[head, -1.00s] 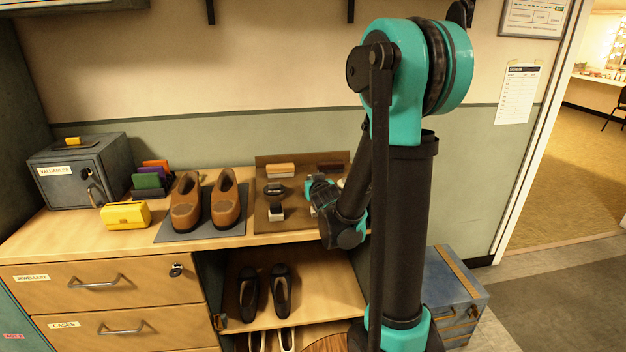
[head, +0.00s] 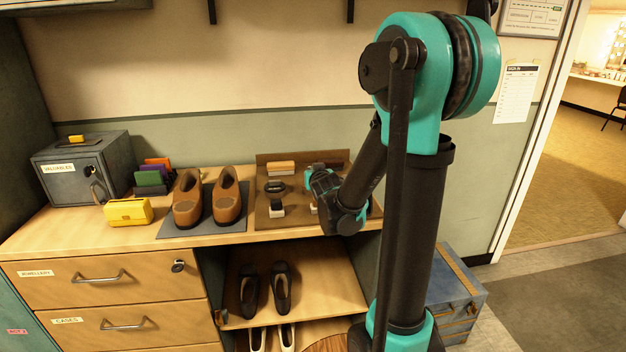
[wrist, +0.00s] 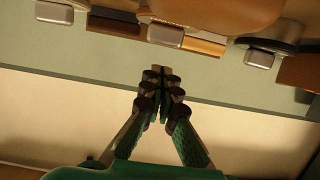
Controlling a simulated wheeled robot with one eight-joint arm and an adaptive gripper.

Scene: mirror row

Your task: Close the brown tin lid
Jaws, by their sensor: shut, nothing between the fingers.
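In the head view, my gripper (head: 318,174) is above the brown board of shoe-care items, to the right of the brown shoes, and hides part of it. In the wrist view, my gripper's fingers (wrist: 160,75) are together and empty, pointing toward the wall. A large rounded brown surface (wrist: 215,10) fills the top of the wrist view, close to the camera; it may be the brown tin's lid. It looks apart from the fingertips. Whether the lid is raised or down is not clear. In the head view, the brown tin cannot be made out with my gripper in front.
Brown shoes (head: 227,203), a yellow purse (head: 128,212) and a grey safe (head: 85,172) stand left. The wall (head: 215,140) is close behind.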

